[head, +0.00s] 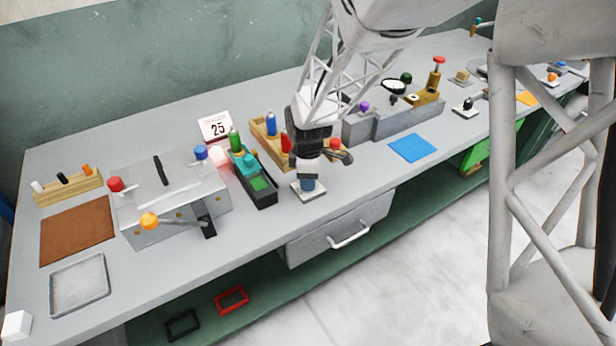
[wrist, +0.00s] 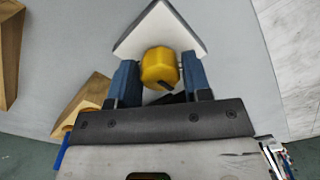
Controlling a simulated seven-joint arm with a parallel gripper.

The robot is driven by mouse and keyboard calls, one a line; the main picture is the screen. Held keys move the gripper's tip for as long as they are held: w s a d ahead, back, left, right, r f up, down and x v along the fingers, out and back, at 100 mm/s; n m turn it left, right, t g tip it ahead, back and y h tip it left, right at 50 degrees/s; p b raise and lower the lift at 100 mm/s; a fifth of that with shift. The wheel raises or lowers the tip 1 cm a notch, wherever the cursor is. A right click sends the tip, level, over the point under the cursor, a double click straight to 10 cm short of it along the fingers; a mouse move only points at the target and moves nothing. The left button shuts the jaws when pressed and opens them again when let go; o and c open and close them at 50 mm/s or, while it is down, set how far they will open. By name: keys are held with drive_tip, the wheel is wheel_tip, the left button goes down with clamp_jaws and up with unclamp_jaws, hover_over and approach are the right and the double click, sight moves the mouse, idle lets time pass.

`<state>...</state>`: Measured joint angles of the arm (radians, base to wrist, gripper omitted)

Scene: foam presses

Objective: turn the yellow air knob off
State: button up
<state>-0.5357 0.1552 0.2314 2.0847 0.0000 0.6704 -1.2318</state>
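The yellow air knob (wrist: 160,66) is in the wrist view, in front of a white square plate (wrist: 160,28) on the grey bench. My gripper (wrist: 160,76) has its two blue fingers on either side of the knob, with no clear gap on either side. In the head view my gripper (head: 308,184) points down over the white plate (head: 297,190) near the bench's front edge. There the knob is hidden by the fingers. A small dark mark shows on the knob's near side, but its setting cannot be read.
A black tray with a green pad (head: 262,184) stands left of my gripper. A wooden rack with bottles (head: 268,148) is behind it. A grey press block with an orange-knobbed lever (head: 149,221) is farther left.

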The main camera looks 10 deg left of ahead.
drive_tip(key=c, duration=0.5)
drive_tip(key=shift+m, duration=0.4)
drive_tip(key=m, duration=1.1)
drive_tip(key=shift+m, duration=0.4)
drive_tip(key=m, duration=0.5)
drive_tip(key=shift+r+m, duration=0.1)
drive_tip(key=shift+m, duration=0.2)
drive_tip(key=o, duration=0.9)
